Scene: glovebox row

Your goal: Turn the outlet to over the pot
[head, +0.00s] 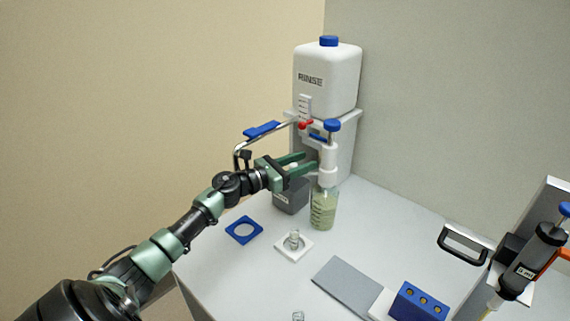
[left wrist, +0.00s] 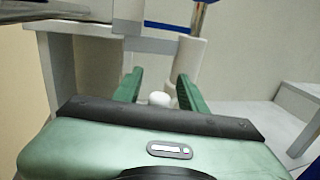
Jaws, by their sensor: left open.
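A bottle of pale green liquid (head: 323,210) stands at the back of the bench, with a white pump body (head: 328,160) and a blue knob (head: 332,125) above it. A thin metal outlet tube (head: 283,127) with a blue piece (head: 262,130) runs left and bends down at its end. A small glass pot (head: 294,238) stands on a white square base in front. My left gripper (head: 309,163) is open beside the pump body, its fingers pointing at it; contact is unclear. The left wrist view shows both fingers (left wrist: 160,78) apart. My right gripper is out of view.
A white RINSE tank (head: 327,78) stands on a shelf behind. A blue ring plate (head: 244,230), grey mat (head: 345,283), blue block (head: 418,302) and pipette (head: 532,255) occupy the bench. A wall closes the back.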

